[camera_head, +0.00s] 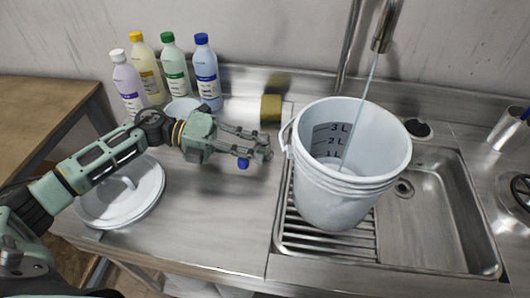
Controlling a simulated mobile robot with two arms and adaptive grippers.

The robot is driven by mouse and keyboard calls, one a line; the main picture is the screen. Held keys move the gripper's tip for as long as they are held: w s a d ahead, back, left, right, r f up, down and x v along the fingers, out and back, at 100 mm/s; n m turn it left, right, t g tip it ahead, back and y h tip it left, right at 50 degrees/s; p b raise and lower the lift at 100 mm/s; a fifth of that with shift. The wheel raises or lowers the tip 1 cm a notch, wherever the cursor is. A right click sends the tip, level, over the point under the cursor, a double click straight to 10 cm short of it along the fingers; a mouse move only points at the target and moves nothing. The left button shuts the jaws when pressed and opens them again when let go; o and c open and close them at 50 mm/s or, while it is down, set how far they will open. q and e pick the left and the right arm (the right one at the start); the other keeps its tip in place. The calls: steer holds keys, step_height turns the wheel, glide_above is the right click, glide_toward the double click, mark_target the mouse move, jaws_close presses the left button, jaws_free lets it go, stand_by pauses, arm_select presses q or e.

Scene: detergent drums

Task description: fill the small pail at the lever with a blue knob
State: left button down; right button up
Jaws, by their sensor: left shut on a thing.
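A white pail (335,205) with a wire-like side handle stands in the steel sink, partly on the ribbed rack. Its inside wall carries marks for 1, 2 and 3 L. A thin stream of water (358,115) falls from the spout (384,38) into the pail; the water level is hard to make out. My left gripper (262,150) is over the counter, left of the pail's rim, and is shut. A blue knob (243,164) shows just below its fingers; any lever behind it is hidden. My right gripper is not in view.
Several detergent bottles (175,68) stand at the back left, near a pale bowl partly behind my arm. A white lid (125,195) lies on the counter at left. A steel cup (506,130) stands far right.

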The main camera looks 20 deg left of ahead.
arm_select(q)
steer(key=shift+s+f, duration=0.15)
steer(key=shift+f, duration=0.3)
steer(key=c, duration=2.1)
jaws_free()
steer(key=shift+o, duration=1.3)
steer(key=shift+r, duration=0.2)
steer(key=shift+a, duration=0.15)
steer(key=shift+a+r, duration=0.1)
steer(key=shift+a, duration=0.2)
steer(key=v, duration=1.1)
steer(key=shift+a, duration=0.15)
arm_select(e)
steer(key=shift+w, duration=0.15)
arm_select(q)
steer(key=shift+c, duration=0.3)
